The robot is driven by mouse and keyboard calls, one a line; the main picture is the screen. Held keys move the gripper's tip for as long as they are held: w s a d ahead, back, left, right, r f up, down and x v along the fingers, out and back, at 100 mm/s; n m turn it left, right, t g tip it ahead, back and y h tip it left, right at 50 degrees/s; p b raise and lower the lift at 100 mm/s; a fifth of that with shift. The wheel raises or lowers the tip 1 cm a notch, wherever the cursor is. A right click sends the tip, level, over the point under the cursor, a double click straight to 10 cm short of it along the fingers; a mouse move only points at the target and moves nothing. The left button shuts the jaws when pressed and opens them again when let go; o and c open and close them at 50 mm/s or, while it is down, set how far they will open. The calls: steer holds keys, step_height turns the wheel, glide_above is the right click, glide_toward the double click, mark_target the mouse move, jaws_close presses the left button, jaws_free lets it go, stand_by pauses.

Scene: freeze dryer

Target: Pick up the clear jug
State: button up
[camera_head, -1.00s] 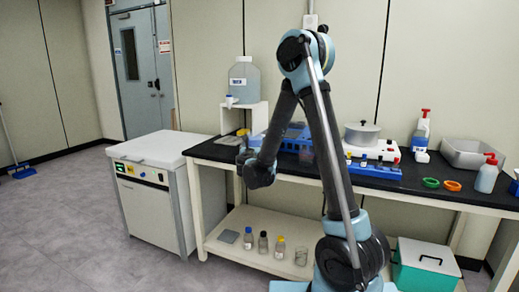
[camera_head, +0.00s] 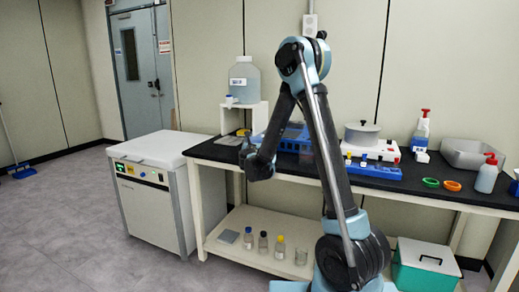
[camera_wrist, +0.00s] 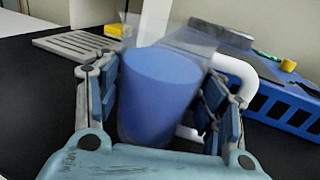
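The clear jug (camera_wrist: 160,95) stands upright on the black bench top in the wrist view, with blue contents and a white handle on its right side. My gripper (camera_wrist: 160,115) is around it, one finger on each side. The fingers are spread and appear open, with the pads close to the jug's walls. The right finger partly covers the handle. In the head view my gripper (camera_head: 246,148) is low over the left part of the bench, and the jug is hard to make out there.
A blue rack (camera_wrist: 285,105) stands right of the jug, and a grey slatted plate (camera_wrist: 75,43) lies behind left. The bench (camera_head: 400,180) also holds a round pot (camera_head: 361,133) and spray bottle (camera_head: 421,130). A large carboy (camera_head: 244,80) stands on a white stand behind my gripper.

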steer(key=c, duration=0.9)
steer(key=shift+r, duration=0.2)
